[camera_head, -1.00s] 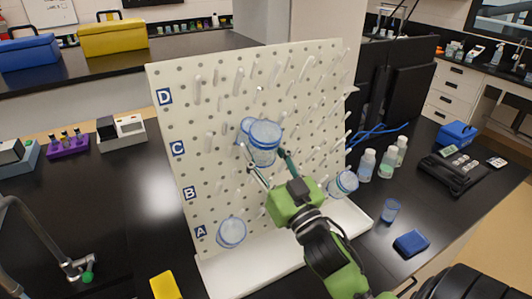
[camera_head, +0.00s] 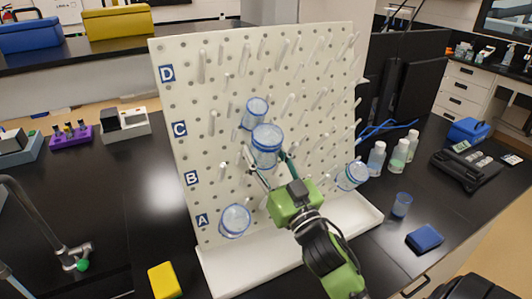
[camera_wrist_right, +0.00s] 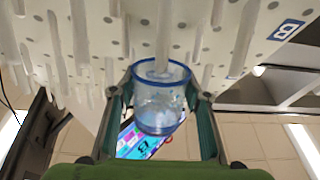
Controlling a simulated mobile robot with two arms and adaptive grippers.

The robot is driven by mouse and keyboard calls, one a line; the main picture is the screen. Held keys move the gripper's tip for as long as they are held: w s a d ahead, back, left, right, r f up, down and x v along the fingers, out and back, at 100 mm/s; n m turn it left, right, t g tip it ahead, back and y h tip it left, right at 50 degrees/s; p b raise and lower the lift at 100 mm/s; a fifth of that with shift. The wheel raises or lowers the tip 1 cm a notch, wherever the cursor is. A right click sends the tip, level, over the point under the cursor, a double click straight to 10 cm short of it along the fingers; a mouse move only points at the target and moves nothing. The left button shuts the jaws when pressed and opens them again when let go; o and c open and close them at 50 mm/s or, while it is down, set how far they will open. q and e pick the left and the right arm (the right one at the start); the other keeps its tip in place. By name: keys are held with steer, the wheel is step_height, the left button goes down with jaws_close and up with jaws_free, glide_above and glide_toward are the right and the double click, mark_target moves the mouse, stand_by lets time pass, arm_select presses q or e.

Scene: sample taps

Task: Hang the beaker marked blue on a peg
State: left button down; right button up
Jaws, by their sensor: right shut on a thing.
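My right gripper (camera_head: 270,168) is shut on a clear beaker with blue rings (camera_head: 266,146), held in front of the pegboard (camera_head: 215,75). In the right wrist view the beaker (camera_wrist_right: 160,98) sits between the two fingers (camera_wrist_right: 163,112), its rim towards the board. A white peg (camera_wrist_right: 165,35) reaches down to its mouth; I cannot tell whether the tip is inside. Similar blue-ringed beakers hang at the board: one (camera_head: 256,112) just above and behind the held one, one (camera_head: 235,220) low left, one (camera_head: 352,175) low right. My left gripper is out of view.
A white tray (camera_head: 235,274) runs along the board's foot. A small blue beaker (camera_head: 401,205), a blue block (camera_head: 425,237) and capped bottles (camera_head: 376,158) stand to the right. A yellow block (camera_head: 164,281) and a tap (camera_head: 75,258) are at left. Many pegs surround the held beaker.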

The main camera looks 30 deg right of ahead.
steer(key=shift+w+d+f+b, duration=0.1)
steer(key=shift+w+f+b, duration=0.15)
steer(key=shift+f+b, duration=0.4)
steer(key=shift+w+a+f+b, duration=0.15)
steer(key=shift+f+b, duration=0.25)
steer(key=shift+f, duration=0.5)
steer(key=shift+w+d+f+b, duration=0.15)
steer(key=shift+w+f+b, duration=0.15)
steer(key=shift+f+b, duration=0.35)
steer(key=shift+f, duration=0.15)
steer(key=o, duration=1.2)
steer(key=shift+c, duration=0.2)
steer(key=v, duration=1.2)
